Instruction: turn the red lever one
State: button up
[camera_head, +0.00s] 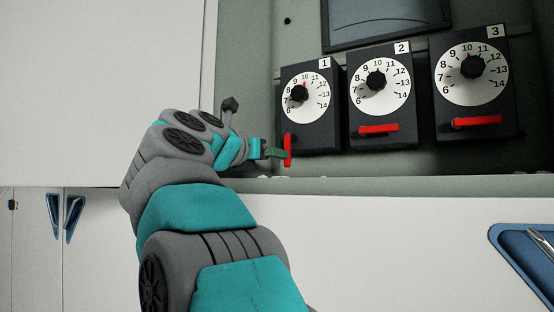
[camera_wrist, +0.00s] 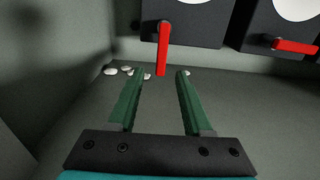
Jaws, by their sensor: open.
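The red lever on box 1 (camera_head: 288,150) hangs upright, pointing down, below the dial marked 1 at the left of the row. It also shows in the wrist view (camera_wrist: 162,50), just ahead of the space between my fingertips. My gripper (camera_head: 275,152) is open at the lever; in the wrist view its green fingers (camera_wrist: 156,85) stand apart with nothing between them. I cannot tell whether a finger touches the lever. The dial of box 1 (camera_head: 312,92) has a black knob and a red pointer near 10.
Box 2's red lever (camera_head: 378,130) and box 3's red lever (camera_head: 476,122) lie level. Several pale lumps (camera_wrist: 112,71) lie on the recess floor. A dark screen (camera_head: 385,20) is above.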

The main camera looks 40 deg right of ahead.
jog(key=p+x, duration=0.1)
jog(key=x, duration=0.6)
jog(key=shift+d, duration=0.25)
grip_shut()
dwell(1.2)
